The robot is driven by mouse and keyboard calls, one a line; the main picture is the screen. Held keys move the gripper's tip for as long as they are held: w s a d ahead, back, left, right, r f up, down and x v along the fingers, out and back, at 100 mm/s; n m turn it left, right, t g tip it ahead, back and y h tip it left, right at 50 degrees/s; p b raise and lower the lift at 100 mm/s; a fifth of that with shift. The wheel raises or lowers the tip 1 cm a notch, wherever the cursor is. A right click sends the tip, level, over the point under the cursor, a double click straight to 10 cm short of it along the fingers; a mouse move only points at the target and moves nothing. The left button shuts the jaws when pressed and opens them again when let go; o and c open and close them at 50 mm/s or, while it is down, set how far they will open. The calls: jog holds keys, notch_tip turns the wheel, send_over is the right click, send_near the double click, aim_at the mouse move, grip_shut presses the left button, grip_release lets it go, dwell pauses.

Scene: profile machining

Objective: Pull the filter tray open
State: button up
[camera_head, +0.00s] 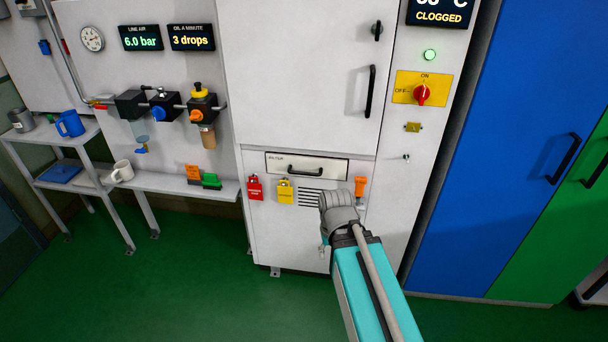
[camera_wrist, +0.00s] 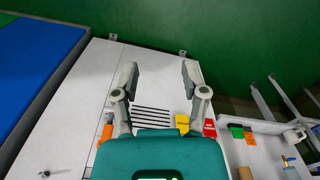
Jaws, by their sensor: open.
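The filter tray (camera_head: 274,166) is a pale panel with a dark bar handle (camera_head: 306,172), low on the white cabinet's front. It looks flush with the cabinet and shut. In the head view my grey wrist and teal arm are below and right of the handle, apart from it. My gripper (camera_wrist: 158,70) is open and empty in the wrist view, its two fingers spread in front of the lower cabinet and its vent slots (camera_wrist: 152,118). The tray is not visible in the wrist view. The fingertips are hard to make out in the head view.
A red tag (camera_head: 255,188), a yellow tag (camera_head: 285,191) and an orange item (camera_head: 360,187) are on the cabinet front below the tray. A shelf (camera_head: 165,182) stands left, a blue locker (camera_head: 490,150) right. Green floor (camera_head: 200,290) is clear in front.

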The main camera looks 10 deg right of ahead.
jog(key=n+t+h+b, duration=1)
jog(key=n+t+b, duration=0.15)
jog(key=b, duration=0.85)
send_near(304, 174)
jog(key=f+v, duration=0.1)
jog(key=v, duration=0.2)
jog(key=shift+s+a+r+m+t, duration=0.1)
jog(key=shift+a+m+t, duration=0.05)
jog(key=shift+m+t, duration=0.15)
jog(key=b+x, duration=0.2)
jog(key=x, duration=1.2)
jog(key=shift+s+r+b, duration=0.1)
jog(key=shift+s+b, duration=0.05)
jog(key=shift+b, duration=0.2)
